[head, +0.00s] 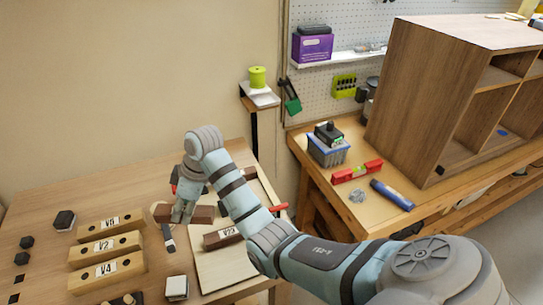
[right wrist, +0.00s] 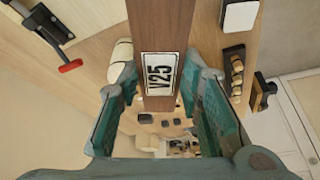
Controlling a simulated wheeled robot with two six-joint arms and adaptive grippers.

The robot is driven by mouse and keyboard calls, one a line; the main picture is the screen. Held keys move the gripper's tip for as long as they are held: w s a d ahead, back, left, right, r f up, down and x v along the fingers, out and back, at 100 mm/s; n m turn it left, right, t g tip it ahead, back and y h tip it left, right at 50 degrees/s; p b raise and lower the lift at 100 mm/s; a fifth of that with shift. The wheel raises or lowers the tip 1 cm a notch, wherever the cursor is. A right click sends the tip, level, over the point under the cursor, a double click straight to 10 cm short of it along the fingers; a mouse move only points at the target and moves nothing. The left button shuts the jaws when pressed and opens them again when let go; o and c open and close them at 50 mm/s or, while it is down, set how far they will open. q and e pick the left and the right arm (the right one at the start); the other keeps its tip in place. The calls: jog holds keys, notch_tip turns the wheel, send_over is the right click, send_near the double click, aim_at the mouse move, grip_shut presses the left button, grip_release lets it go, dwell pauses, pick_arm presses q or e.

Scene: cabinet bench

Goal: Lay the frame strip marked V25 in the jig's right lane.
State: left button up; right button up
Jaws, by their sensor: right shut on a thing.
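The strip marked V25 (right wrist: 160,35) is a brown wooden bar with a black-on-white label. In the right wrist view it lies between the green fingers of my right gripper (right wrist: 160,108), which is shut on it. In the head view my right gripper (head: 187,205) points down, with the brown strip (head: 205,214) crosswise in it; my arm hides part of the area behind. A light wooden board (head: 212,268), apparently the jig, has another labelled brown strip (head: 222,237) on it. My arm covers much of it, so the lanes cannot be told apart. My left gripper is not in view.
Several light wooden blocks with labels, one marked V4 (head: 108,270), stand at the left. A red-handled clamp (head: 278,208) sits at the board's right side. A small white-topped block (head: 177,287) is near the front. A wooden cabinet (head: 430,90) stands on the right bench.

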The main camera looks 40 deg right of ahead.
pick_arm(q)
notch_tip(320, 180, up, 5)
jog(key=p, duration=0.5)
pick_arm(e)
jog(key=w+d+f+m+t+h, duration=0.1)
jog(key=d+f+m+h, duration=0.15)
jog(key=d+m, duration=0.75)
jog(key=w+d+f+m+h, duration=0.1)
jog(key=d+f+m+h, duration=0.2)
jog(key=d, duration=1.3)
jog(key=shift+y, duration=0.35)
jog(key=f+b, duration=0.5)
jog(key=b, duration=0.1)
jog(key=shift+s+f, duration=0.1)
jog(key=shift+s, duration=0.1)
jog(key=shift+f+b, duration=0.3)
jog(key=shift+f, duration=0.15)
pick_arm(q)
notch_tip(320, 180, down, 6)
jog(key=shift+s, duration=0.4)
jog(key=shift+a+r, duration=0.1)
pick_arm(e)
jog(key=shift+r, duration=0.1)
pick_arm(q)
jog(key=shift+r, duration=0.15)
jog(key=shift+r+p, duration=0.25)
jog(key=shift+p, duration=0.25)
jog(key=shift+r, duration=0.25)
